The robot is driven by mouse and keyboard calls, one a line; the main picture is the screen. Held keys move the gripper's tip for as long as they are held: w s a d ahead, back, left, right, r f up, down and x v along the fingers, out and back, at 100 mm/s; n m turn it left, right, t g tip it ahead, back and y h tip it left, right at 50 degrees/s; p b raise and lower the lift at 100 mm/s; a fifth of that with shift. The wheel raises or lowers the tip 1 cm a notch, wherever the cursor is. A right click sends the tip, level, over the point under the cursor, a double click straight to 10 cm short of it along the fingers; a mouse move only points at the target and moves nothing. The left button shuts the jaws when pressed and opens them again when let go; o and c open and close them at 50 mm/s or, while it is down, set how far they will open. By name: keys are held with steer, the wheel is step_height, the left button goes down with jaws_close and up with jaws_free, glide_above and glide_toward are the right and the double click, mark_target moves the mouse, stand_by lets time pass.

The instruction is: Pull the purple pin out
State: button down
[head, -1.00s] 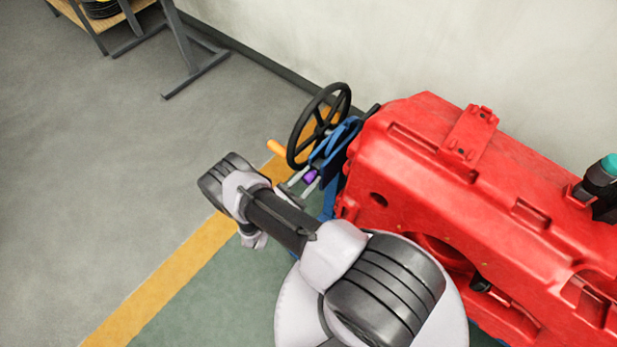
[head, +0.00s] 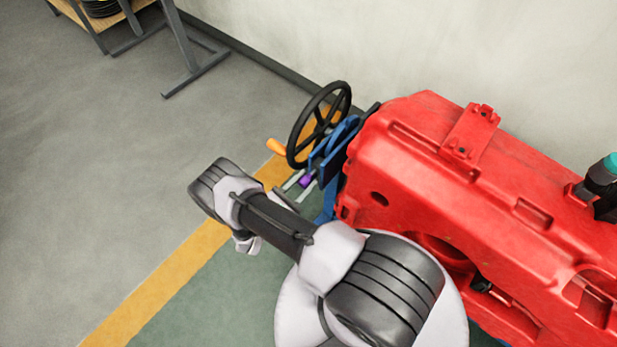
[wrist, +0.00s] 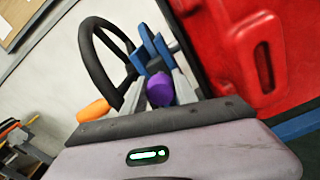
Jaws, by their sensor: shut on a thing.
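The purple pin (head: 306,181) shows at the blue bracket (head: 334,150) beside the red tank. In the wrist view the pin's round purple head (wrist: 160,89) sits between the two grey fingers of my gripper (wrist: 159,92). My gripper is shut on the pin, and its fingers also show in the head view (head: 299,181). The blue bracket (wrist: 154,50) stands just behind the pin in the wrist view. The pin's shaft is hidden, so I cannot tell how far it sits in the bracket.
A black handwheel (head: 319,125) with an orange handle (head: 277,146) stands close beside the pin. The red tank (head: 480,200) fills the right side. Open grey floor (head: 90,190) lies to the left, past a yellow line. A pale wall (head: 420,45) is behind.

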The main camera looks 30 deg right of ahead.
steer(key=shift+v, duration=1.1)
steer(key=shift+f, duration=0.1)
steer(key=c, duration=1)
jaws_free()
steer(key=shift+a, duration=0.1)
steer(key=shift+o, duration=0.2)
steer(key=v, duration=1.7)
steer(key=shift+s+a, duration=0.15)
steer(key=shift+a, duration=0.05)
